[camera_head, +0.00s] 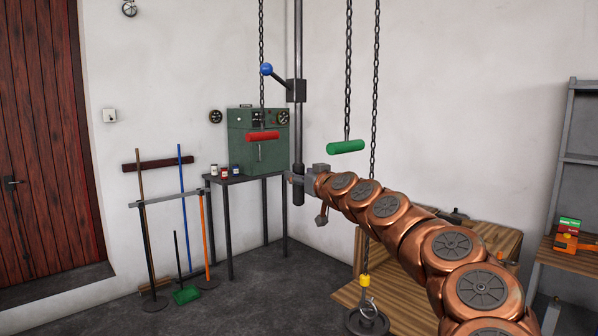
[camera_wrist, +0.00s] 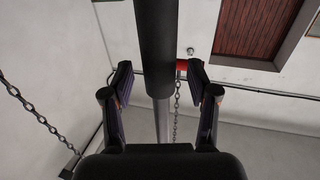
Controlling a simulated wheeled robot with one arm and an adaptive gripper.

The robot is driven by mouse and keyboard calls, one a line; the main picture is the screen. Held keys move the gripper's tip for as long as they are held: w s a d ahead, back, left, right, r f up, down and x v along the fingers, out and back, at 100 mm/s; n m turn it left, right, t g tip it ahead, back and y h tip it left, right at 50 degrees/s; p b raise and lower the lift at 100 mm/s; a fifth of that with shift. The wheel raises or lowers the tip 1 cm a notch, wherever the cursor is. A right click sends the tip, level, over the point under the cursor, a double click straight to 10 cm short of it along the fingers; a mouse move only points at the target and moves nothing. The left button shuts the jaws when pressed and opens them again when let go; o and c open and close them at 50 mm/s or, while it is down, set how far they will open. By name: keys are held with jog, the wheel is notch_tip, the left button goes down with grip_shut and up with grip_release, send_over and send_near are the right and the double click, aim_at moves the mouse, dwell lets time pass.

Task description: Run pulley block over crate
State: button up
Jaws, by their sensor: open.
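My gripper (camera_head: 296,180) is at the lower end of a dark vertical pole (camera_head: 298,135). In the wrist view my open gripper (camera_wrist: 158,78) has one finger on each side of the pole (camera_wrist: 155,35); I cannot tell whether either touches it. A lever with a blue ball (camera_head: 266,69) sticks out from the pole higher up. The pulley block with a yellow part (camera_head: 365,281) hangs low on a chain, at a dark round weight (camera_head: 352,322). The wooden crate (camera_head: 506,243) is at the right, partly hidden by my arm.
A red handle (camera_head: 262,136) and a green handle (camera_head: 346,147) hang on chains on either side of the pole. A green machine (camera_head: 240,142) stands on a table (camera_head: 221,181) behind. Brooms lean on a rack (camera_head: 163,198) at the left. Shelving (camera_head: 560,140) stands far right.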

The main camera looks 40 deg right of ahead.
jog(key=shift+x, duration=0.85)
grip_shut()
